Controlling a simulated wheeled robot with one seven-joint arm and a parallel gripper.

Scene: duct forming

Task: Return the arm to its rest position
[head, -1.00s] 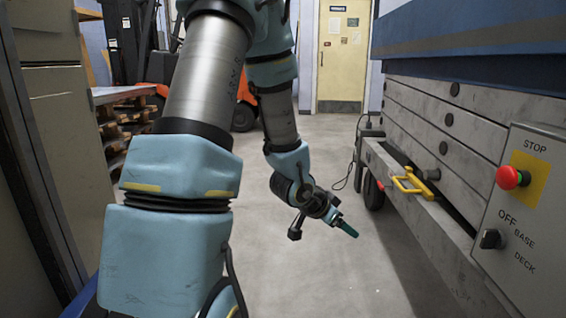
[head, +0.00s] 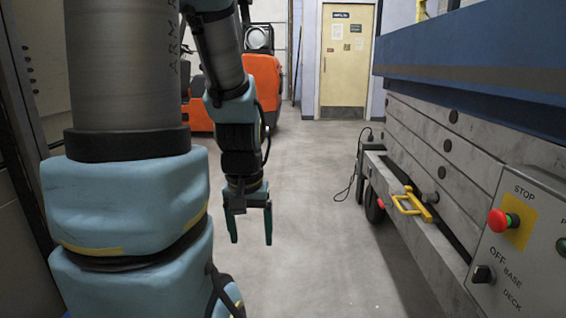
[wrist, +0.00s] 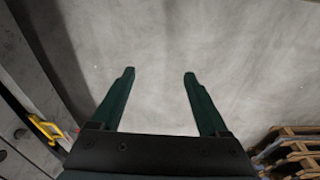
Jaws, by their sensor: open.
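My gripper (head: 251,241) hangs from my arm in the head view, pointing down over the open floor. Its two dark green fingers are spread apart with nothing between them. In the wrist view my gripper (wrist: 159,74) also shows open, with only bare grey floor beyond the fingertips. The gripper touches nothing. My upper arm links fill the left side of the head view.
A grey machine with a blue top (head: 470,75) stands on the right, with a yellow handle (head: 411,204) and a red stop button (head: 498,221). An orange forklift (head: 262,82) and a yellow door (head: 346,56) are behind. Wooden pallets (wrist: 292,150) show in the wrist view. The middle floor is clear.

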